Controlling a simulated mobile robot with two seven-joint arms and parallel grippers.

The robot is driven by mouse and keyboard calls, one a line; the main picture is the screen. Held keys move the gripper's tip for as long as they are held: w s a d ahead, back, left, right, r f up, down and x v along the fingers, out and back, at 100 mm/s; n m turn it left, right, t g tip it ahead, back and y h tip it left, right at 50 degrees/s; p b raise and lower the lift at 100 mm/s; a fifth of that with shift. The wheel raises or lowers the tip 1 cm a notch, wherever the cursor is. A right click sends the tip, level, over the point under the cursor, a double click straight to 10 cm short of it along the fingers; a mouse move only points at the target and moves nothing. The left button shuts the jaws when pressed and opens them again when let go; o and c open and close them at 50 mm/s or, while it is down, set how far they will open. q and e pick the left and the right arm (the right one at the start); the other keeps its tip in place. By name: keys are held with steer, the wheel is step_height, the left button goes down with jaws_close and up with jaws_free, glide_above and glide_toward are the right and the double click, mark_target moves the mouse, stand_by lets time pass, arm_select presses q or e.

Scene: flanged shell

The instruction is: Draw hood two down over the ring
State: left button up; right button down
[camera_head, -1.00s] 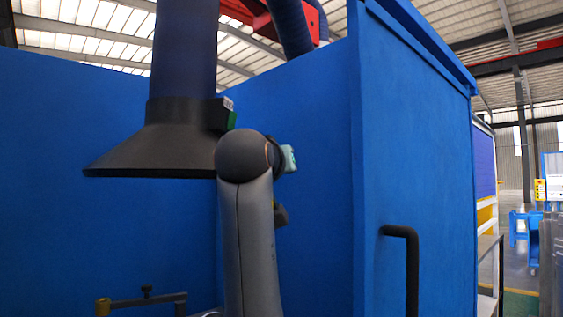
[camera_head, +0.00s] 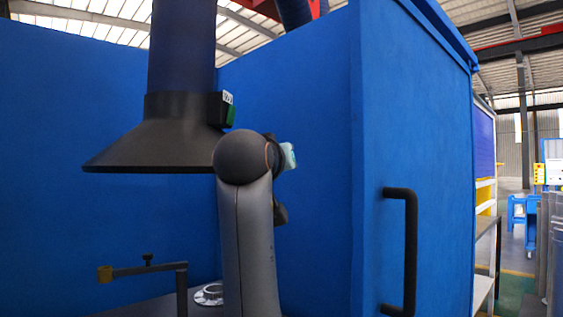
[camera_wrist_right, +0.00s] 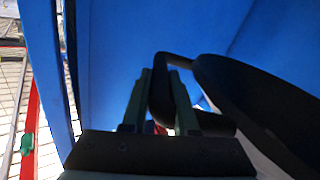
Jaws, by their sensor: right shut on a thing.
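A black conical hood (camera_head: 155,146) hangs from a dark blue hose (camera_head: 182,45) in the head view. A small white label and a green patch sit on its collar. A grey metal ring (camera_head: 209,294) lies on the dark table, lower and right of the hood, partly hidden by my right arm. The hood is well above it. In the right wrist view my right gripper (camera_wrist_right: 161,80) is shut on the hood's black handle (camera_wrist_right: 162,98), beside the hood's dark body (camera_wrist_right: 262,92). My arm hides this grip in the head view. My left gripper is not in view.
A dark bracket (camera_head: 150,270) with a brass-coloured end stands left of the ring. Blue booth walls (camera_head: 70,130) rise behind the hood. A blue panel with a black handle (camera_head: 410,250) stands on the right, close to my right arm.

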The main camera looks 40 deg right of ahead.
steer(key=shift+f, duration=0.1)
steer(key=c, duration=0.7)
jaws_free()
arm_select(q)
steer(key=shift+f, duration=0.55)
arm_select(e)
steer(key=shift+v, duration=6.3)
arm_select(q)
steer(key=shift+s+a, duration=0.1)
